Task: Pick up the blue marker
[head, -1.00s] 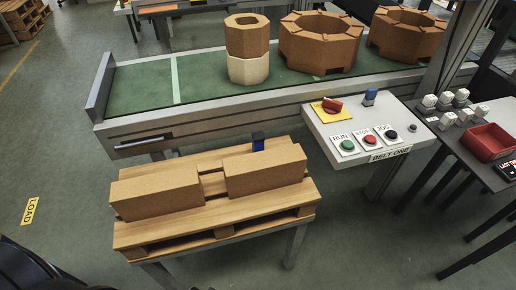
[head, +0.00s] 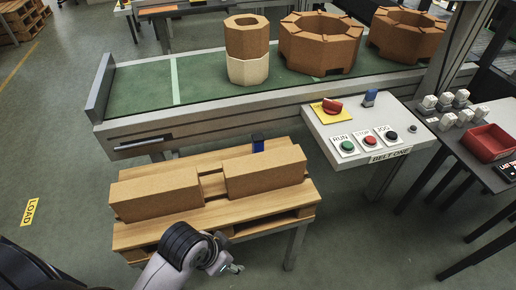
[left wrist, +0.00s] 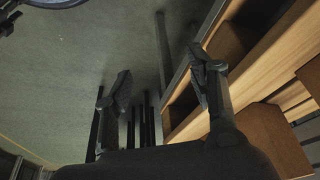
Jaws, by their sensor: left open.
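A small blue object with a dark top, which looks like the blue marker (head: 258,145), stands upright on the wooden pallet (head: 215,217) behind the right-hand brick (head: 264,172). Its lower part is hidden by that brick. My left arm reaches in at the bottom of the head view, in front of the pallet's near edge. In the left wrist view my left gripper (left wrist: 160,87) is open, with nothing between its fingers, and the pallet edge is to its right. The marker does not show in the left wrist view. My right gripper is not in view.
A second brick (head: 156,193) lies on the pallet's left. Behind is a green conveyor (head: 130,83) carrying octagonal brick pieces. A control panel (head: 322,127) with buttons and another small blue item (head: 370,96) stands to the right. A red bin (head: 490,142) is farther right.

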